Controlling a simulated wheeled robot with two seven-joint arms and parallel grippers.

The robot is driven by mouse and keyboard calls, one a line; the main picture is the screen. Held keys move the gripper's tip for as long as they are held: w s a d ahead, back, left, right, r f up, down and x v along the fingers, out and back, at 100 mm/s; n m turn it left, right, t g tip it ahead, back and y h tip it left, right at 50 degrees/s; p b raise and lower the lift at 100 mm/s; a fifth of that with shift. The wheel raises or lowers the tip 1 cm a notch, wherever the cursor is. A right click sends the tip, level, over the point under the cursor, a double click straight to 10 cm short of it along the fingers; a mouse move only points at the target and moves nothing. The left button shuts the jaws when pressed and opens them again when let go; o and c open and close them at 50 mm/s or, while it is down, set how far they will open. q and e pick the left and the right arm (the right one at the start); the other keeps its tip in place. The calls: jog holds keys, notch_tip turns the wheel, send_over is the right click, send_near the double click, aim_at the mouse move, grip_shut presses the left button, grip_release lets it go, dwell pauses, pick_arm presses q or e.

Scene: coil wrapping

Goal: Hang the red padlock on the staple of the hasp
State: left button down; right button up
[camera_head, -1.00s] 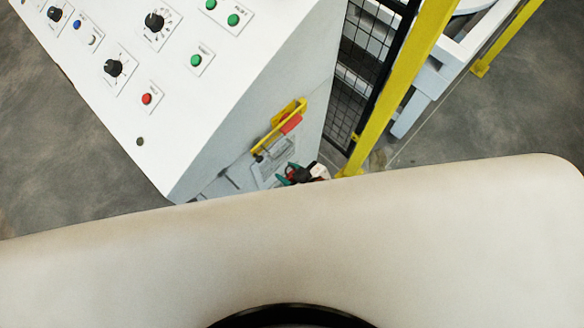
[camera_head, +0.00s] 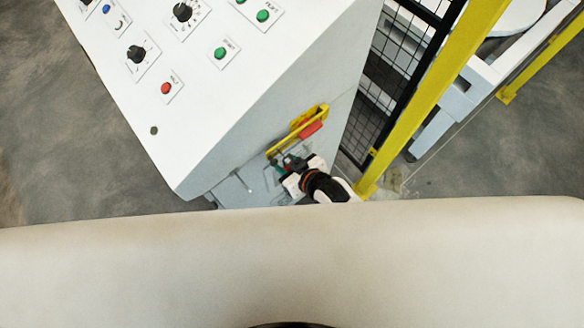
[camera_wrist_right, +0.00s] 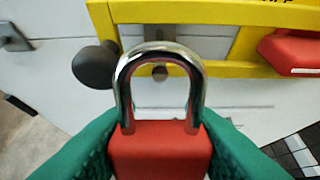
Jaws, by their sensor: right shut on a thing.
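The red padlock (camera_wrist_right: 160,150) is upright in the right wrist view, its body between the green fingers of my right gripper (camera_wrist_right: 160,158). Its silver shackle (camera_wrist_right: 160,52) points up in front of the yellow rack. A small brown peg end (camera_wrist_right: 160,72) shows through the shackle; I cannot tell whether the shackle is around it. In the head view my right gripper (camera_head: 290,163) is at the lower end of the rack, and the padlock is hardly distinguishable there. I cannot clearly make out the staple of the hasp. My left gripper is not in view.
The yellow rack (camera_head: 275,151) on the cabinet side carries another red object (camera_head: 311,129). A dark round knob (camera_wrist_right: 97,65) is left of the shackle, and a grey handle (camera_wrist_right: 14,38) is further left. A yellow post (camera_head: 430,92) and mesh fence stand to the right.

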jog(key=shift+w+a+f+b, duration=0.4)
jog(key=shift+w+a, duration=0.3)
jog(key=shift+w, duration=0.25)
jog(key=o, duration=1.1)
jog(key=shift+o, duration=0.2)
